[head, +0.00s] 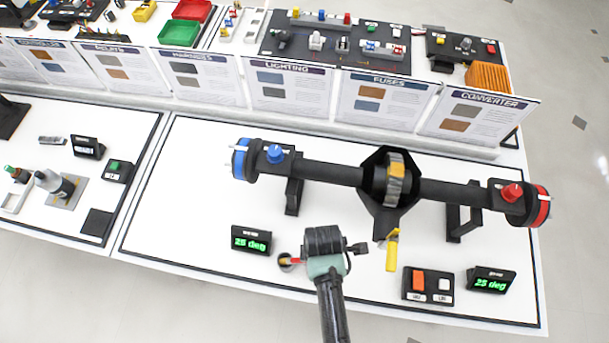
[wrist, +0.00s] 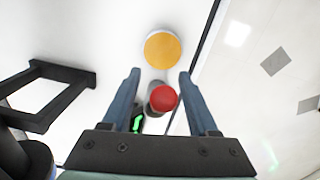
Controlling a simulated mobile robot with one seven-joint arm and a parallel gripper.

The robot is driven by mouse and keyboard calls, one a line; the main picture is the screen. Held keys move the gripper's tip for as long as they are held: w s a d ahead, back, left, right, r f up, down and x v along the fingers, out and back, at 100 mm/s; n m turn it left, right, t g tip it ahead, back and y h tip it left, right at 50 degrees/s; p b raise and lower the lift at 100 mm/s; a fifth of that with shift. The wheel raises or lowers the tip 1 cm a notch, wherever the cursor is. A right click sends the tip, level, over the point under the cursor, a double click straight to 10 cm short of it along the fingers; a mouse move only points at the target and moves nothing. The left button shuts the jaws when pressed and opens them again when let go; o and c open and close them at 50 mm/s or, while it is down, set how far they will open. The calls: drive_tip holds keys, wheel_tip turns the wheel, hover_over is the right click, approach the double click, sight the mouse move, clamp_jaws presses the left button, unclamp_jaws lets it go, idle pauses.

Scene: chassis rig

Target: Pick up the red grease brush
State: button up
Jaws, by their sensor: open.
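The red grease brush (head: 294,261) shows in the head view just left of my gripper, at a small round holder near the bench's front edge. In the wrist view, the round red end of the brush (wrist: 163,98) faces the camera, above a grey cylindrical part. My gripper (wrist: 160,75) is open, with one finger on each side of the red end. Clear gaps show on both sides and nothing is held. A yellow-orange disc (wrist: 162,50) lies just beyond the red end. The brush's lower part is mostly hidden.
A display (head: 251,240) stands left of the brush; its green digits show in the wrist view (wrist: 137,122). The black axle (head: 330,172) on stands lies behind. A yellow-handled tool (head: 392,252) and a switch box (head: 428,286) are to the right.

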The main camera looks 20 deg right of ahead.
clamp_jaws()
idle(0.3)
idle(0.3)
